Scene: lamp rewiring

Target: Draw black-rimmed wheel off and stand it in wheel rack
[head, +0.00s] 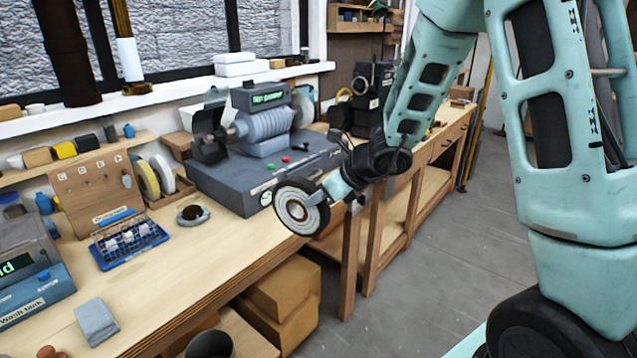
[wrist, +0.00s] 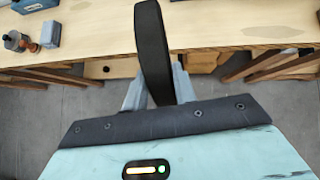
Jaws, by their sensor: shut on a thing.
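The black-rimmed wheel (head: 290,215), with a grey face and a hub at its centre, is held in the air in front of the bench in the head view. My gripper (head: 333,188) is shut on it at its right side. In the wrist view the wheel (wrist: 152,45) shows edge-on as a dark band between the fingers of my gripper (wrist: 160,88). The wheel rack (head: 172,193) is a low wooden holder at the back of the bench, left of the grinding machine (head: 262,165). A yellowish and a white wheel stand in it.
A dark ring-shaped part (head: 193,214) lies on the bench (head: 190,265) before the rack. A blue tray (head: 128,240), a grey block (head: 96,321) and a wash tank (head: 30,270) are farther left. Cardboard boxes (head: 285,295) are below. The bench front is mostly clear.

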